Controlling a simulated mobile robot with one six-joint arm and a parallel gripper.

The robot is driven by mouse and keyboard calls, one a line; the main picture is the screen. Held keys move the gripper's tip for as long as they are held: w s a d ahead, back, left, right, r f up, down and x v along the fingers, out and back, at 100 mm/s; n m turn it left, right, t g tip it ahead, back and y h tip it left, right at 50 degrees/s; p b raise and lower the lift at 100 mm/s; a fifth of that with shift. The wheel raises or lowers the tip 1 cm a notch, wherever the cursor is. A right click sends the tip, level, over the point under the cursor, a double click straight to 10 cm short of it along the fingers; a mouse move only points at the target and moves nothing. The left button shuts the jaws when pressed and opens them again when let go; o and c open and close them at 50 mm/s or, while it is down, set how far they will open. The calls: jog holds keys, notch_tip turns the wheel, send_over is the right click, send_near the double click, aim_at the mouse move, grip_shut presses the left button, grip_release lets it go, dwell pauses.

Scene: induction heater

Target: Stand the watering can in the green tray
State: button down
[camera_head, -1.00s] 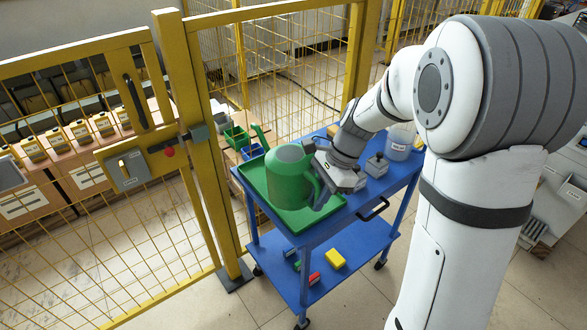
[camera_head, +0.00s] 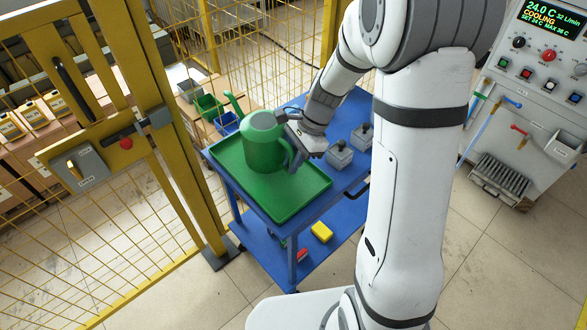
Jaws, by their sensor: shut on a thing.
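The green watering can (camera_head: 262,148) is upright at the green tray (camera_head: 297,203), over its far part, with its spout toward the upper left and its handle toward the right. I cannot tell whether its base touches the tray floor. My gripper (camera_head: 293,146) is shut on the can's handle, at its right side. The fingertips are partly hidden by the handle and the gripper body. The tray lies on the top of the blue cart, and its front and right parts are bare.
Grey boxes with dark knobs (camera_head: 339,154) stand on the blue cart (camera_head: 345,190) right of the tray. A yellow block (camera_head: 322,232) lies on the lower shelf. A yellow mesh fence (camera_head: 110,190) stands close on the left. A control cabinet (camera_head: 540,90) is at the right.

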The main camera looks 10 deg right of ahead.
jog(key=shift+f, duration=1.9)
jog(key=c, duration=1.4)
grip_release()
jog(key=v, duration=1.2)
jog(key=s+d+r+n+t+h, duration=0.1)
jog(key=s+r+n+t+h, duration=0.1)
jog(key=s+n, duration=0.5)
jog(key=s+d+r+n+t+h, duration=0.2)
jog(key=s+r+n, duration=0.2)
jog(key=s+n, duration=0.3)
jog(key=s, duration=0.3)
jog(key=shift+s+r+h, duration=0.2)
jog(key=shift+r+h, duration=0.05)
jog(key=shift+h, duration=0.15)
